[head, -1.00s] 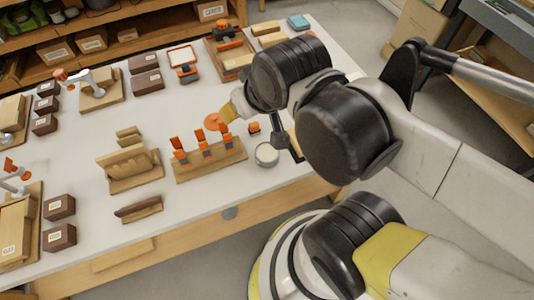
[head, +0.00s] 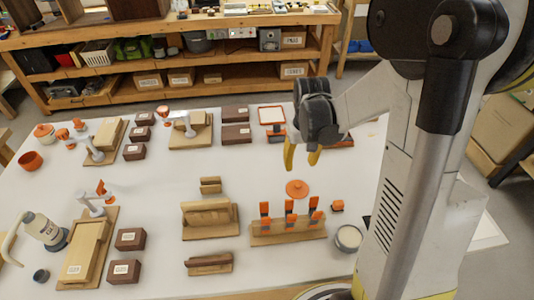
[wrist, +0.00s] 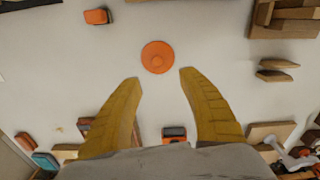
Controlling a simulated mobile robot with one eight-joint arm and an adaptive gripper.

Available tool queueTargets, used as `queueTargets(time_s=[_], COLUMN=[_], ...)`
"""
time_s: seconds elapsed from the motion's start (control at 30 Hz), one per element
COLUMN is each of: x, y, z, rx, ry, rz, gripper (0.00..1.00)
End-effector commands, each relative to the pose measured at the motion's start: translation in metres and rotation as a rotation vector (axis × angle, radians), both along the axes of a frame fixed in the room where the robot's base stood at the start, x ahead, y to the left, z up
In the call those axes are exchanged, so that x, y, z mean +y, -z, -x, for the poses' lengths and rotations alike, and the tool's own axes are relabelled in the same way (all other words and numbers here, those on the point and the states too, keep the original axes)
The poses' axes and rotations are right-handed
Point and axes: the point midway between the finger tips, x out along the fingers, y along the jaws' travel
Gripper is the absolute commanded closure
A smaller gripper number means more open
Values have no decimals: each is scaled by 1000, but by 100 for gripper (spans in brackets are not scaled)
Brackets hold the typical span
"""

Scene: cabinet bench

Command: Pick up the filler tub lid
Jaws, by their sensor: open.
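The filler tub lid, a flat round orange disc with a small central knob (head: 297,188), lies on the white bench top behind the orange clamp rack. In the wrist view the lid (wrist: 158,57) lies just beyond my fingertips, roughly centred between them. My gripper (head: 301,157) has yellow fingers pointing down. It is open and empty, apart from the lid, and shows above it in the head view. Its spread fingers also show in the wrist view (wrist: 160,78). An open round tub with pale contents (head: 348,238) stands near the front right.
A wooden rack with orange clamps (head: 289,228) stands in front of the lid. A small orange block (head: 337,206) sits to its right. Wooden holders (head: 210,218) and brown boxes (head: 131,238) stand to the left. The bench right around the lid is clear.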

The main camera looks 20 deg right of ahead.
Motion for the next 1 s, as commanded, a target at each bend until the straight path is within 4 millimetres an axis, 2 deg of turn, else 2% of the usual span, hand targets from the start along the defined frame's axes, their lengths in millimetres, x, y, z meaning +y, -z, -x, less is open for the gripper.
queueTargets(time_s=[0.1, 0.27, 0.5, 0.67, 0.9, 1.0], x=[-7, -9, -9, -9, -12, -12], y=[14, 31, 70, 81, 119, 126], z=[-1, -1, -1, -1, -1, 0], rx=[27, 36, 34, 34, 33, 32], ry=[8, 9, 9, 9, 9, 9], rz=[-7, -11, -9, -9, -9, -9], gripper=[52, 52, 52, 52, 52, 52])
